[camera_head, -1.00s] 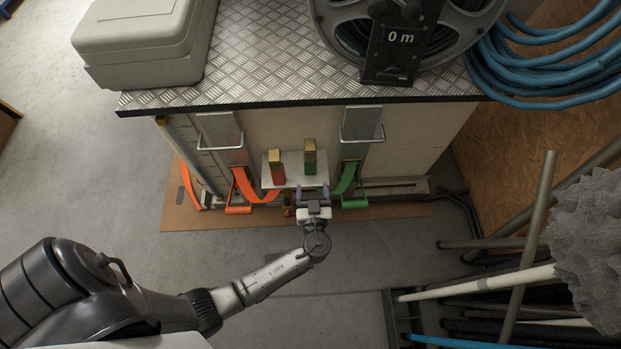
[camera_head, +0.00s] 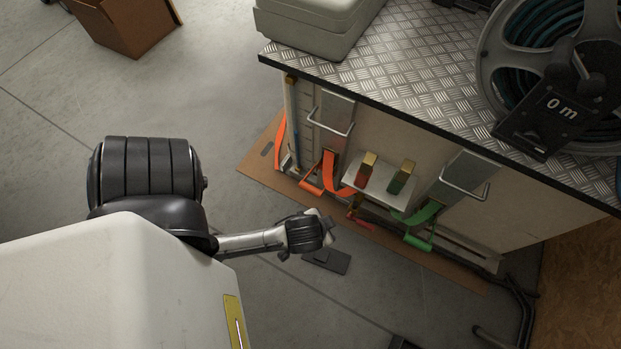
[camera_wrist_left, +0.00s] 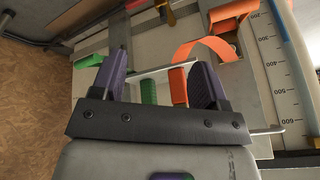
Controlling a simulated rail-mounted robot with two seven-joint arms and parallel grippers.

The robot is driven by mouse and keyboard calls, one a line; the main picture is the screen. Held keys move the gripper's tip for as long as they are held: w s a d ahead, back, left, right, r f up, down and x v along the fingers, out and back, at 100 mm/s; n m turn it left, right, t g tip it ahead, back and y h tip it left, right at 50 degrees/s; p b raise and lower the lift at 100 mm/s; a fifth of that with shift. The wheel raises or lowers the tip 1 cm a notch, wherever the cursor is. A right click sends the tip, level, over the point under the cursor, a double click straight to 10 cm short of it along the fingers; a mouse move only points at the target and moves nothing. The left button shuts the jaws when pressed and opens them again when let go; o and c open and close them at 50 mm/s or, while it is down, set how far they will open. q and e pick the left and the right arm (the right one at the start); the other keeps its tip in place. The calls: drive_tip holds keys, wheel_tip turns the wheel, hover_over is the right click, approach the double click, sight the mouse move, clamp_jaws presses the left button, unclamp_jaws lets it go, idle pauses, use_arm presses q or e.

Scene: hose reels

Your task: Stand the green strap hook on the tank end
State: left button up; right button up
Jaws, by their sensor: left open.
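The green strap (camera_head: 425,212) hangs on the tank's front, with its green hook (camera_head: 417,242) at the lower end near the floor mat. A green block with a brass top (camera_head: 402,178) stands beside a similar red one (camera_head: 366,172) on a small white shelf (camera_head: 376,190). My left gripper (camera_head: 328,226) is left of and apart from the shelf, empty. In the left wrist view its purple fingers (camera_wrist_left: 160,80) are open, with a green block (camera_wrist_left: 148,91) and an orange-red block (camera_wrist_left: 179,87) visible beyond. My right gripper is out of view.
An orange strap (camera_head: 329,172) with an orange hook (camera_head: 312,189) hangs left of the shelf. Metal bar handles (camera_head: 465,190) protrude from the front. A red lever (camera_head: 358,220) sits under the shelf. A dark flat object (camera_head: 327,261) lies on the floor.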

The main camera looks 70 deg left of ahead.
use_arm(q)
drive_tip(key=s+d+r+m+h, duration=0.3)
drive_tip(key=s, duration=0.1)
drive_tip(key=shift+r+m+g, duration=0.2)
drive_tip(key=shift+m+g, duration=0.1)
drive_tip(key=shift+m, duration=0.1)
drive_tip(key=shift+d+r, duration=0.1)
wheel_tip(320, 180, up, 64)
drive_tip(key=p, duration=6.4)
